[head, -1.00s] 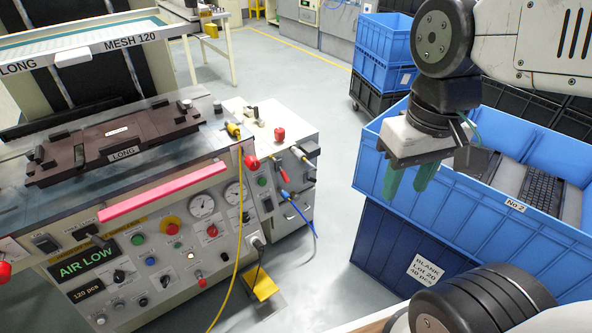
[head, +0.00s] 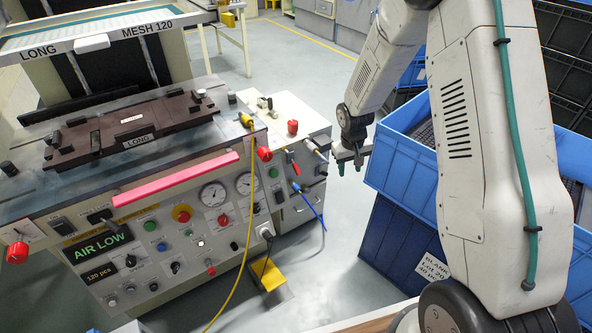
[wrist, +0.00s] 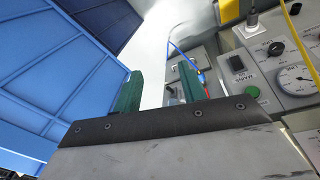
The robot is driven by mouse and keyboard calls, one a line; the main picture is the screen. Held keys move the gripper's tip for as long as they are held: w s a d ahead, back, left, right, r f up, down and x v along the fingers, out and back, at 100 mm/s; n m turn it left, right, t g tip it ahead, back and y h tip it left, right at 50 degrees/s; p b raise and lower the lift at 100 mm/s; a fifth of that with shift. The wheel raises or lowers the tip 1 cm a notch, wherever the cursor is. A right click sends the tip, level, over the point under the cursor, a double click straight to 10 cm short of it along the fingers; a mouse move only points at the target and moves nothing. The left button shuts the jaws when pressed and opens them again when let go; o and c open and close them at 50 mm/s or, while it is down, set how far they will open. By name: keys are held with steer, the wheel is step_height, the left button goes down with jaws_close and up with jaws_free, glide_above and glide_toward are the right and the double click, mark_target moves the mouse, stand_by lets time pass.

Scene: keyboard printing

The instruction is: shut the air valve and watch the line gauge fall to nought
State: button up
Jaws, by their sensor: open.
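My gripper (head: 350,168) hangs open and empty at the right end of the press, in the gap before the blue crates. Its two green fingers stand apart in the wrist view (wrist: 160,88). A small red lever (head: 292,160), perhaps the air valve, is on the press's right end, left of my gripper and apart from it. A blue hose (head: 312,207) hangs below it. In the wrist view the right finger partly hides this area. Two round gauges, a left one (head: 213,195) and a right one (head: 243,184), are on the front panel; their readings are too small to tell.
The panel display (head: 100,242) reads "AIR LOW". A yellow hose (head: 238,275) runs down the front to the floor. A yellow pedal (head: 267,273) lies below. Blue crates (head: 405,190) stand close on the right. Grey floor (head: 330,255) is free between press and crates.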

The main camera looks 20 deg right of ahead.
steer(key=w+f+t, duration=0.1)
steer(key=w+f, duration=0.2)
steer(key=f, duration=0.4)
steer(key=w+f+t+y, duration=0.1)
steer(key=w+f, duration=0.2)
steer(key=f, duration=0.3)
steer(key=w+f+t, duration=0.2)
steer(key=w+f, duration=0.2)
steer(key=f, duration=0.3)
steer(key=n+t+y, duration=0.3)
steer(key=t+y, duration=0.5)
steer(key=t, duration=0.4)
glide_toward(299, 171)
steer(key=x, duration=1.2)
steer(key=shift+f, duration=0.1)
jaws_close()
